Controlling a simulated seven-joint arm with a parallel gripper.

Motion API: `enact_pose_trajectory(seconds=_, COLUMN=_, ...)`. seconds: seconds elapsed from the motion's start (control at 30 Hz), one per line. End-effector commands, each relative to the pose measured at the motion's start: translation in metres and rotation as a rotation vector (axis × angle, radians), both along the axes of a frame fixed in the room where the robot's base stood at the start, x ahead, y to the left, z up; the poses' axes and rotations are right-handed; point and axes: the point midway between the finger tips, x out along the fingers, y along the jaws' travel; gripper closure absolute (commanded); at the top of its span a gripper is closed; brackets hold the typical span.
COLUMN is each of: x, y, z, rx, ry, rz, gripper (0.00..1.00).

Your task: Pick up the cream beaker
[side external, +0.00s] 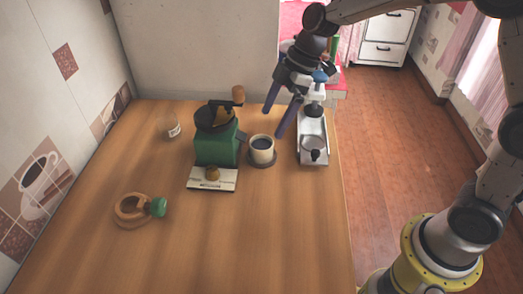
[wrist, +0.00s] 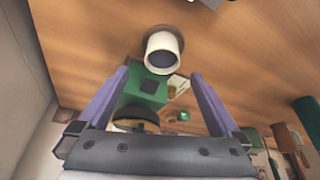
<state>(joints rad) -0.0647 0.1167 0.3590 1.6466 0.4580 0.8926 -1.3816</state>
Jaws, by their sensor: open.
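The cream beaker (side external: 262,156) stands upright on a dark round coaster (side external: 268,166), just right of a green grinder. Its inside looks dark. It also shows at the top middle of the wrist view (wrist: 154,43), with the coaster partly hidden behind it. My gripper (side external: 274,123) has two purple fingers. It is open and empty, above and slightly behind the beaker in the side view. In the wrist view my gripper (wrist: 159,72) has its fingertips spread on either side, with the beaker lying beyond them in the gap. I see no contact with the beaker.
The green grinder (side external: 216,149) with a wooden crank stands close left of the beaker. A white-and-metal machine (side external: 313,128) stands close on the right near the counter edge. The front counter is clear.

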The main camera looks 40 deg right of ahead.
Motion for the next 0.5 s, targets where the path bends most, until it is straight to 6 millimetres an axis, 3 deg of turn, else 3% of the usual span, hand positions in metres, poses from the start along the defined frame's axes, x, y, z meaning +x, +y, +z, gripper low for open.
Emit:
enact_pose_trajectory(seconds=0.1, x=0.002, y=0.007, z=-0.019, rx=-0.001, ry=0.003, rz=0.003, gripper=0.0)
enact_pose_trajectory(seconds=0.5, x=0.005, y=0.022, z=-0.053, rx=-0.002, ry=0.004, rz=0.002, gripper=0.0)
